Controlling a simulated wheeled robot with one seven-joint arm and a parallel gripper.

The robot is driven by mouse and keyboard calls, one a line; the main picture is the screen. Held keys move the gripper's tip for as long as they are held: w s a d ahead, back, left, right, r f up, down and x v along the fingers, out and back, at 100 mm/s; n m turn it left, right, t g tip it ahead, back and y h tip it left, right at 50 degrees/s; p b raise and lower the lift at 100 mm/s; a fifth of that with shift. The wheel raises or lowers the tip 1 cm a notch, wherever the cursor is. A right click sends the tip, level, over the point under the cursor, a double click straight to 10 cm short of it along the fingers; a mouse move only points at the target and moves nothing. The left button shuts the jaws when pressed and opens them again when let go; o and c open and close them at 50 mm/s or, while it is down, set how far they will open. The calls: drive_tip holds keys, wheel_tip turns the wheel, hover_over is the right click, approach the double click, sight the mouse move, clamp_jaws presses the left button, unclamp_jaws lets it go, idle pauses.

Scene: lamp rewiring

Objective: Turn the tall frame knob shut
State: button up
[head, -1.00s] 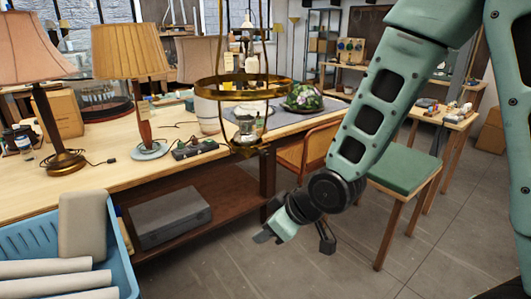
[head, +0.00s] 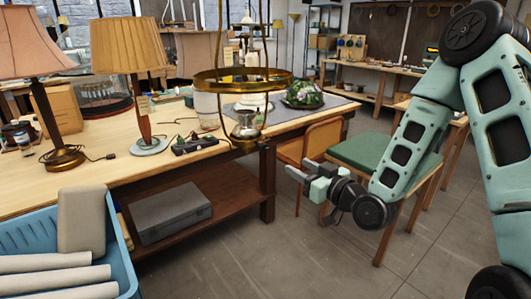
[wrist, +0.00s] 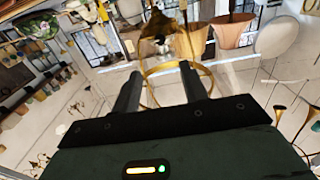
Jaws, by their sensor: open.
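The tall brass frame (head: 243,78) hangs in front of the workbench in the head view, with a wide ring and a small brass lamp body (head: 245,128) low inside it. A small brass piece shows at its lower right, but I cannot clearly tell the knob there. My gripper (head: 299,171) is right of the frame and lower, apart from it, pointing left. In the wrist view my gripper (wrist: 160,78) is open and empty. Brass frame parts (wrist: 178,68) show beyond and between the fingers; the knob is not clear there either.
The workbench (head: 110,170) carries a pleated-shade lamp (head: 128,62), a pink-shade lamp (head: 35,55) and a floral glass shade (head: 303,93). A green-seated stool (head: 385,158) stands behind my arm. A blue crate (head: 40,235) with rolls is at lower left. Floor below my gripper is clear.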

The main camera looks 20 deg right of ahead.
sight(266, 147)
drive_tip(key=p+x, duration=0.4)
drive_tip(key=x, duration=1)
drive_tip(key=shift+w+a+r, duration=0.1)
drive_tip(key=shift+w+a, duration=0.1)
drive_tip(key=shift+w+a+p, duration=0.15)
drive_tip(key=shift+w+p, duration=0.15)
drive_tip(key=shift+w, duration=0.25)
clamp_jaws()
